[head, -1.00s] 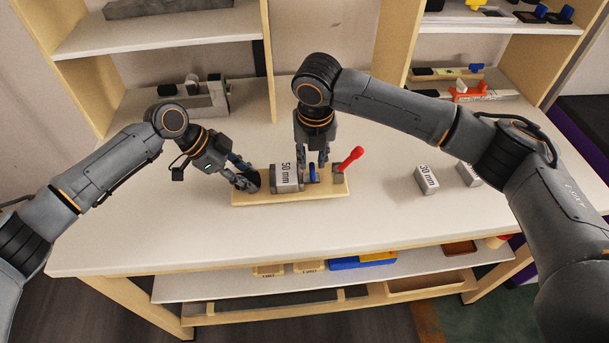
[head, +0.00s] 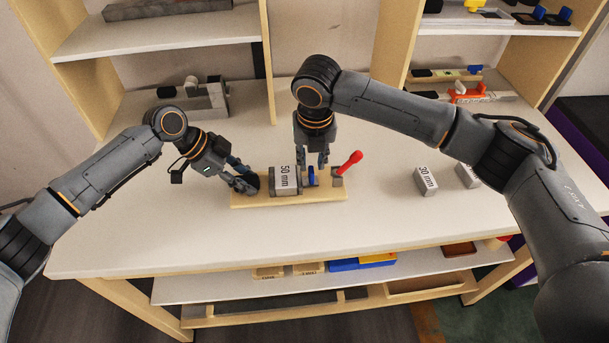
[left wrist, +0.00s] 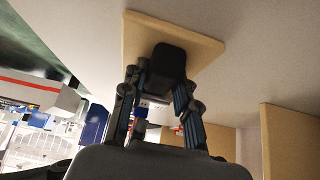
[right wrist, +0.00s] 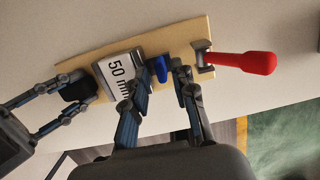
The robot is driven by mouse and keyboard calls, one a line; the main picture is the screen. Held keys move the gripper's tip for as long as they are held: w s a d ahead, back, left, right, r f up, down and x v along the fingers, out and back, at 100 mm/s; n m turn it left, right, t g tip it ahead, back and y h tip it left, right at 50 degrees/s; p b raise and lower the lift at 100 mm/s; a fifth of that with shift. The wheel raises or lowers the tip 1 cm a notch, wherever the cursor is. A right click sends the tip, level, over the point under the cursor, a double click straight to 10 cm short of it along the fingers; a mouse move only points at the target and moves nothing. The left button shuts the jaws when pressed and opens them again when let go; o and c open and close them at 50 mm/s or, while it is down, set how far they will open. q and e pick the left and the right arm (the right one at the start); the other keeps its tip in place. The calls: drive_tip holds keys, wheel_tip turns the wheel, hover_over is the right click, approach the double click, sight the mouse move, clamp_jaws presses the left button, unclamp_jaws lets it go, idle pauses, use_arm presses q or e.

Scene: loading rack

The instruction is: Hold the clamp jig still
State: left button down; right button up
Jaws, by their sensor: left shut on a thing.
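The clamp jig has a flat wooden base (head: 275,201) on the white table. It carries a black block (left wrist: 168,62) at its left end, a grey block marked 50 mm (head: 286,181), a small blue piece (right wrist: 160,69) and a clamp with a red handle (head: 350,162). My left gripper (head: 247,181) is shut on the black block, with one finger on each side in the left wrist view. My right gripper (right wrist: 160,82) is open above the jig, its fingers apart near the blue piece, between the 50 mm block and the clamp. Its fingertips partly hide the parts there.
A grey block marked 30 mm (head: 426,181) and another grey block (head: 467,175) stand to the right of the jig. A grey fixture (head: 207,98) stands at the back left. Shelves rise behind. The table front is clear.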

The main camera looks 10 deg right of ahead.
use_arm(q)
drive_tip(key=shift+a+f, duration=0.1)
drive_tip(key=shift+f, duration=0.1)
drive_tip(key=c, duration=0.9)
unclamp_jaws()
drive_tip(key=shift+c, duration=0.2)
drive_tip(key=shift+r, duration=0.1)
use_arm(e)
drive_tip(key=shift+a, duration=0.1)
use_arm(q)
drive_tip(key=shift+a+r, duration=0.1)
drive_tip(key=shift+r, duration=0.1)
drive_tip(key=v, duration=1.1)
drive_tip(key=shift+a+r, duration=0.2)
drive_tip(key=shift+a, duration=0.05)
